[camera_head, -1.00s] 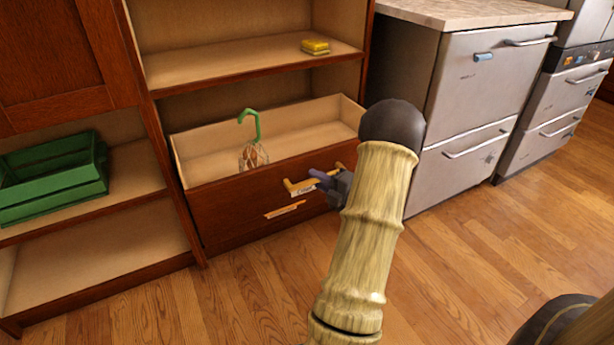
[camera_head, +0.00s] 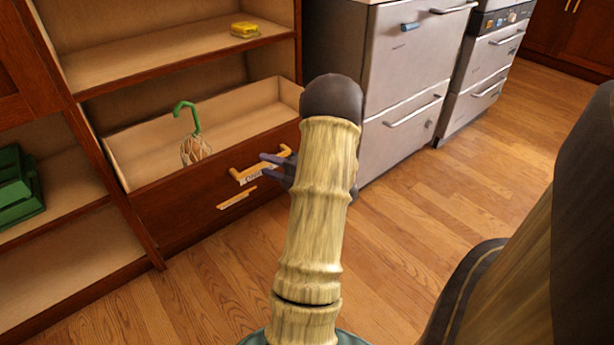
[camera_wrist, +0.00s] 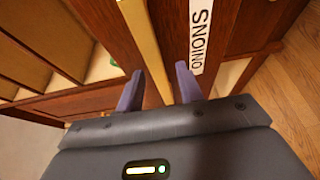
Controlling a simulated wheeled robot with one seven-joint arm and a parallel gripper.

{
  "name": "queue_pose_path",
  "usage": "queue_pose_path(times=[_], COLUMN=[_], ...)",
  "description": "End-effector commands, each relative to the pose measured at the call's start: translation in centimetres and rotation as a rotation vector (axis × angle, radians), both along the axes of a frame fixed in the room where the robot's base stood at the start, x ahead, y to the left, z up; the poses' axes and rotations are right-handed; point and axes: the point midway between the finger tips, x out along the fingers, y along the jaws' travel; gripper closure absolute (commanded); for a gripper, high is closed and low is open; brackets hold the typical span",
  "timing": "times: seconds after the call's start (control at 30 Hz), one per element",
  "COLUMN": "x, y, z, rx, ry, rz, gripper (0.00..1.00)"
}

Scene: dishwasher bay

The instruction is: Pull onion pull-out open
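The onion pull-out is a low dark-red wooden drawer (camera_head: 190,205) with pale inner walls, at the bottom of the cabinet. A yellowish bar handle (camera_head: 245,178) is on the front, and the white "ONIONS" label (camera_wrist: 200,35) shows beside the bar (camera_wrist: 147,45) in the wrist view. My gripper (camera_head: 268,165) is at the handle's right part. In the wrist view, my gripper's fingers (camera_wrist: 159,68) stand apart, with the bar running between them; gaps show on both sides. My arm hides the drawer's right end.
A net bag with a green hook (camera_head: 190,130) sits in the pull-out. A yellow sponge-like block (camera_head: 244,30) lies on the shelf above. A green crate (camera_head: 18,190) is at left. Grey appliances (camera_head: 405,85) stand at right. The wooden floor (camera_head: 430,220) is clear in front.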

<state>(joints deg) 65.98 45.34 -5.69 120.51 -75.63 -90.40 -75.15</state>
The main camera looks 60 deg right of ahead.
Motion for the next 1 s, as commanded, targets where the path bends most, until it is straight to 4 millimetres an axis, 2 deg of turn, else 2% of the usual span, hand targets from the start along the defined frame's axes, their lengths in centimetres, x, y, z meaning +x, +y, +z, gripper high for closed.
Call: queue_pose_path(times=[0.5, 0.7, 0.83, 1.0], x=[-10.3, -13.8, -15.0, -15.3], y=[-1.2, -1.5, -1.6, -1.6], z=[0.3, 0.2, 0.1, 0.0], rx=[0.003, 0.002, 0.001, 0.000], ry=[0.002, 0.001, 0.001, 0.001], rz=[-0.005, -0.003, -0.001, 0.000], gripper=[0.64, 0.64, 0.64, 0.64])
